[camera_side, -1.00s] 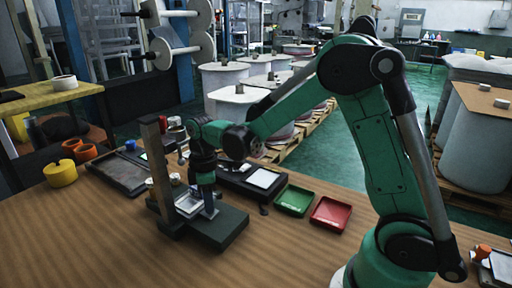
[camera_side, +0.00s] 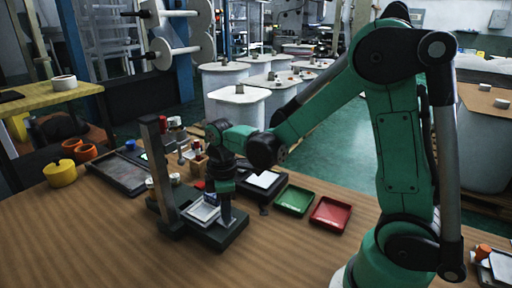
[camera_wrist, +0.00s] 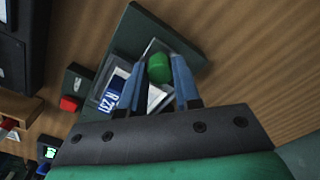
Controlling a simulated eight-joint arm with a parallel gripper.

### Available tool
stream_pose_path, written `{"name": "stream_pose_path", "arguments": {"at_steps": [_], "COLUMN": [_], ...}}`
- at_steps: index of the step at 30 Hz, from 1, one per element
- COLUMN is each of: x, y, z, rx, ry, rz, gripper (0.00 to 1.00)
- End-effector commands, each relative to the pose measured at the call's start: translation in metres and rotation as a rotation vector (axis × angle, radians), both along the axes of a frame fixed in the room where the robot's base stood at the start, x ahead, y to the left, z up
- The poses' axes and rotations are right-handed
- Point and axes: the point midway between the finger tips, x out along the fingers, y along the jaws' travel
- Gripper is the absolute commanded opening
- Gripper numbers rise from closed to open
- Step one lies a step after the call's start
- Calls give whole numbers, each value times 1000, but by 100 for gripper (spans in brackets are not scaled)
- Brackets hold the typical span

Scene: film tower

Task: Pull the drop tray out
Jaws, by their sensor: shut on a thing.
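The drop tray (camera_side: 203,212) is a light, shallow tray low on the dark base of a small tower (camera_side: 158,165) in the side view. In the wrist view the tray (camera_wrist: 155,97) shows a pale inside with a blue lettered piece (camera_wrist: 113,97) in it. A green knob (camera_wrist: 159,68) stands at its far side. My gripper (camera_wrist: 160,70) is shut on the green knob, with a blue-grey finger on each side. The gripper (camera_side: 224,208) points down over the tray's right end in the side view, where it hides the knob.
A green tray (camera_side: 294,200) and a red tray (camera_side: 331,213) lie to the right of the tower. A black device with a white panel (camera_side: 263,180) is behind it. A yellow pot (camera_side: 60,173) stands at the left. The front wooden table is clear.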

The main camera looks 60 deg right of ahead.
Motion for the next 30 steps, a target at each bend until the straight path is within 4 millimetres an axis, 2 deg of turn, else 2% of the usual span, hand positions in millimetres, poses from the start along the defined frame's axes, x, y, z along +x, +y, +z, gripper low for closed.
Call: {"name": "stream_pose_path", "arguments": {"at_steps": [3, 6, 16, 17, 18, 20, 30], "x": [-21, -30, -35, -35, -35, -34, -33], "y": [0, 0, 0, 0, 0, 0, 0], "z": [1, 0, 0, 0, 0, 0, 2], "rx": [0, 0, 0, 0, 0, 0, 0], "ry": [0, 0, 6, 6, 6, 6, 1], "rz": [-1, -1, -1, -1, -1, -1, 0], "gripper": [0, 0, 0, 33, 45, 60, 60]}}
